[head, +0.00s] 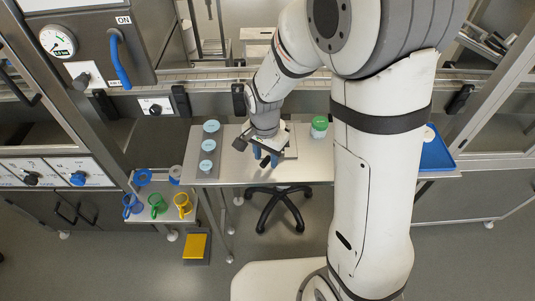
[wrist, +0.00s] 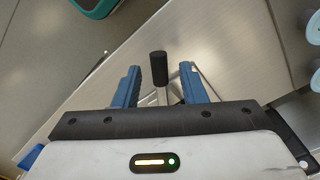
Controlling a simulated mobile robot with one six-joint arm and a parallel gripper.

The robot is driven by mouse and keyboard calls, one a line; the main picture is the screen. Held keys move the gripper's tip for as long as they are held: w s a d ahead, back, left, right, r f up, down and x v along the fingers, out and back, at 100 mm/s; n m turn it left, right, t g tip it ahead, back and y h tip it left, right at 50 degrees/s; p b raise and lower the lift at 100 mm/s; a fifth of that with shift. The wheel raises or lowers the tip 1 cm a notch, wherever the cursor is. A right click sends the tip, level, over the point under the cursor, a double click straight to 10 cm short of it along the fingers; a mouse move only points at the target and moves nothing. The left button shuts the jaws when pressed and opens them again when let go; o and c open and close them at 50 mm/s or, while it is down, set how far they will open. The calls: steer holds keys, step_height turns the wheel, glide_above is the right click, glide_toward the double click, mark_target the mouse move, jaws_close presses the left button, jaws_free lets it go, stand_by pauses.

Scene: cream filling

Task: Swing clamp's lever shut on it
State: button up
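The clamp's lever shows in the wrist view as a black cylindrical grip (wrist: 159,68) on a thin metal rod. My gripper (wrist: 159,82) has its two blue fingers apart, one on each side of the lever. Gaps show between the fingers and the rod, so it is not gripped. In the head view my gripper (head: 265,157) hangs low over the middle of the steel table (head: 224,172). The clamp's body and whatever lies under it are mostly hidden by my gripper in both views.
A green-lidded jar (head: 319,125) stands right of my gripper. A rack (head: 206,174) with several light-blue-lidded jars is at the table's left. A blue tray (head: 437,158) is at the right. Coloured mugs (head: 157,203) stand on a lower shelf at left. A black stool base (head: 277,207) is below.

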steer(key=shift+c, duration=0.2)
jaws_close()
